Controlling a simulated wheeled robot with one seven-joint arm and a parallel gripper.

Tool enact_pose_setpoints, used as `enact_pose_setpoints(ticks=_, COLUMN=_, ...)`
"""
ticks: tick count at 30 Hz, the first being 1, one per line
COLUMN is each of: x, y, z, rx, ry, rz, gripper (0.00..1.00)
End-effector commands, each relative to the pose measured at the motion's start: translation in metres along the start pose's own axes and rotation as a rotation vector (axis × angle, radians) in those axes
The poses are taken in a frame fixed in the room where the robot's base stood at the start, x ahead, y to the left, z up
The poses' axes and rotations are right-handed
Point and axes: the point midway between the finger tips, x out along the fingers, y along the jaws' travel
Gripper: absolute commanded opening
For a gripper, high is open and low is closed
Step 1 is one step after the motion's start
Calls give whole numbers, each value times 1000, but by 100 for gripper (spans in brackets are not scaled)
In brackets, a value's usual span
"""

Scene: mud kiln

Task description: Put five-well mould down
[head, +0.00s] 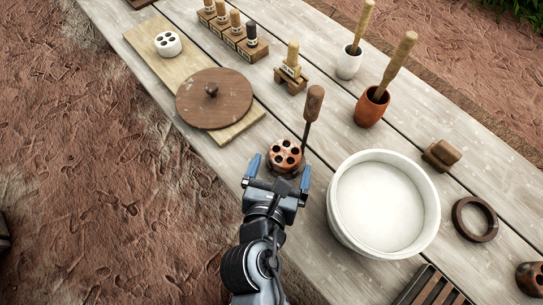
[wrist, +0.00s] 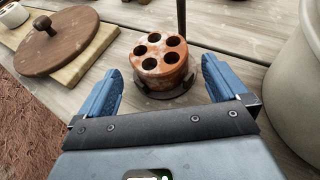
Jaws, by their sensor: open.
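The five-well mould (head: 284,156) is a round reddish-brown block with several dark holes in its top. In the wrist view the mould (wrist: 160,62) sits upright on a dark round base on the table, with a dark rod rising just behind it. In the head view a wooden handle (head: 314,103) tops that rod. My gripper (head: 278,172) is open, with its blue fingers spread wide. In the wrist view the fingers (wrist: 160,72) stand left and right of the mould, apart from it. Nothing is held.
A large white bowl (head: 384,205) stands close to the right. A round wooden lid (head: 214,98) lies on a pale board (head: 143,48) at the left, with a white holed block (head: 168,44) behind. An orange cup (head: 371,108) stands behind right. Bare planks lie between.

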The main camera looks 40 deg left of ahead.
Motion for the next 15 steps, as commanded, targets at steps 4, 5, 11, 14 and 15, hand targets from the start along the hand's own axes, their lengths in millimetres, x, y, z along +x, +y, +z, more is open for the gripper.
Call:
enact_pose_setpoints(ticks=4, x=-34, y=1, z=1, rx=0, ry=-2, rz=4, gripper=100)
enact_pose_setpoints(ticks=5, x=-40, y=1, z=1, rx=0, ry=-3, rz=4, gripper=100)
enact_pose_setpoints(ticks=11, x=-70, y=1, z=3, rx=-1, ry=-7, rz=5, gripper=100)
enact_pose_setpoints(ticks=14, x=-78, y=1, z=3, rx=-1, ry=-7, rz=3, gripper=100)
enact_pose_setpoints(ticks=15, x=-80, y=1, z=4, rx=-1, ry=-8, rz=3, gripper=100)
